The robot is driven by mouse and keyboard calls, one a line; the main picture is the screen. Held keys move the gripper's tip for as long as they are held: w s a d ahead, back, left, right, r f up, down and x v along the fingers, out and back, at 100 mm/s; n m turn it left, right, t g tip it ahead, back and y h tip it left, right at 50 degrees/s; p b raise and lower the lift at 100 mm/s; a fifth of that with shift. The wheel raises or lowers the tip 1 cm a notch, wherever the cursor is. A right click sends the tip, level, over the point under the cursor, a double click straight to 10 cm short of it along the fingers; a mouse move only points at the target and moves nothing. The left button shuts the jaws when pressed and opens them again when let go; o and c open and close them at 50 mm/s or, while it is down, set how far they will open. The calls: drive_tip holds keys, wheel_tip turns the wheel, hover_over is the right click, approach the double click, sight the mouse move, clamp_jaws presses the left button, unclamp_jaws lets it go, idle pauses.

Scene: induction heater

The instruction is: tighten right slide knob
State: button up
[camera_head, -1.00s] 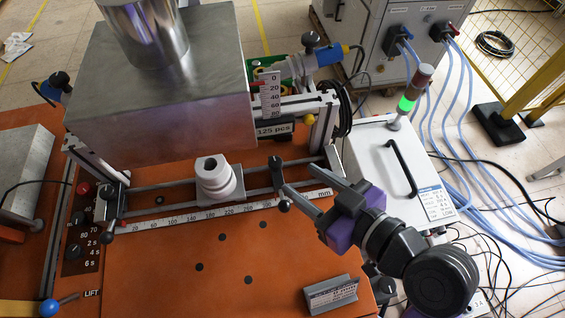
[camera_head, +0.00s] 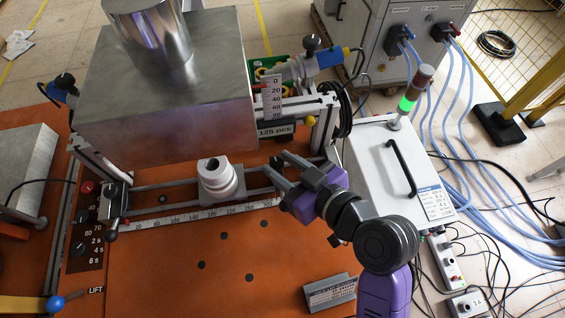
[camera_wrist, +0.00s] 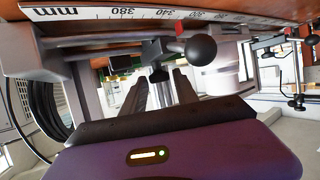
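The right slide (camera_head: 276,161) sits on the twin rails in the head view, largely hidden by my gripper (camera_head: 278,166). In the wrist view its black ball-ended lever (camera_wrist: 200,50) points right, above and beside the fingers. A small dark cylinder (camera_wrist: 159,75) appears between the fingertips of my gripper (camera_wrist: 160,85). The fingers look apart; I cannot tell whether they touch anything. The left slide with its black lever (camera_head: 113,225) is at the far left end of the rails.
A white stepped cylinder (camera_head: 217,175) stands on the rails left of my gripper. A millimetre ruler (camera_head: 190,217) runs along the front of the rails. A small grey sign (camera_head: 330,292) lies at the front right. The orange tabletop in front is mostly clear.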

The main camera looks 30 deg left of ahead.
clamp_jaws()
drive_tip(key=shift+s+m+t+h+p, duration=0.1)
drive_tip(key=shift+m+t+h+p, duration=0.45)
drive_tip(key=shift+m+t, duration=0.3)
drive_tip(key=shift+o, duration=2)
unclamp_jaws()
drive_tip(key=p+v, duration=0.2)
drive_tip(key=v, duration=0.5)
drive_tip(key=shift+s+d, duration=0.2)
drive_tip(key=shift+d, duration=0.1)
drive_tip(key=shift+r, duration=0.15)
